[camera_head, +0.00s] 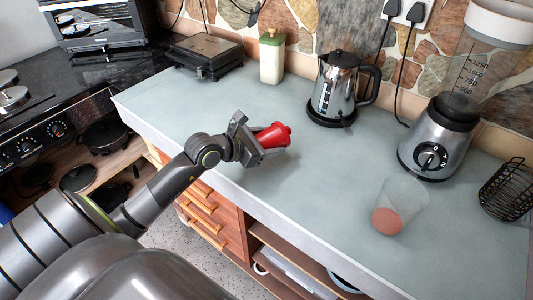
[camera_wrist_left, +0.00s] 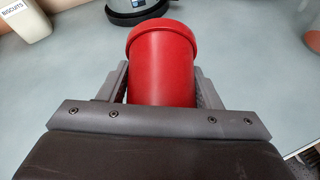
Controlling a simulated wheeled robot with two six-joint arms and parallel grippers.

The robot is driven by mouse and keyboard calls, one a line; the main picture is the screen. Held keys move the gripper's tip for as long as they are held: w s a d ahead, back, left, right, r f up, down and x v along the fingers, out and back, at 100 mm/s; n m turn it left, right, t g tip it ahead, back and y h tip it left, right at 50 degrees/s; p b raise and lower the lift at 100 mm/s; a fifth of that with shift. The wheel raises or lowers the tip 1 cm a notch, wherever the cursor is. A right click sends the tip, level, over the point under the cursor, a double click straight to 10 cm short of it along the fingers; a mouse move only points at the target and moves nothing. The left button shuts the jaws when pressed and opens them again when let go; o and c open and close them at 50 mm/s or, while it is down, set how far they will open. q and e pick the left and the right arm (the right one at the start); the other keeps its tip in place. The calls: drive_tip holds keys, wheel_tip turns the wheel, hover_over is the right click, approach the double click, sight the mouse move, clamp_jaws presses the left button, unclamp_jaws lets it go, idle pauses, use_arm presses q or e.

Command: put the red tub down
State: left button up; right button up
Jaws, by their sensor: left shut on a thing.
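The red tub (camera_head: 273,136) is in my left gripper (camera_head: 254,140), near the front edge of the grey counter (camera_head: 320,175). My left gripper is shut on the tub, which lies tilted on its side in the head view. In the left wrist view the tub (camera_wrist_left: 163,65) sits between the two fingers (camera_wrist_left: 163,90), its rimmed end pointing away. I cannot tell for sure whether the tub touches the counter; a faint shadow shows below the gripper. My right gripper is not in view.
A kettle (camera_head: 339,85), a cream canister (camera_head: 271,58) and a black grill (camera_head: 206,53) stand along the back wall. A blender base (camera_head: 436,145), a clear cup with pink contents (camera_head: 398,205) and a black wire basket (camera_head: 508,190) are at right. The counter's middle is clear.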

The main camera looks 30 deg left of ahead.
sight(269, 164)
use_arm(q)
drive_tip(key=shift+d+f, duration=0.1)
drive_tip(key=shift+f, duration=2.7)
drive_tip(key=shift+f, duration=0.2)
drive_tip(key=o, duration=1.1)
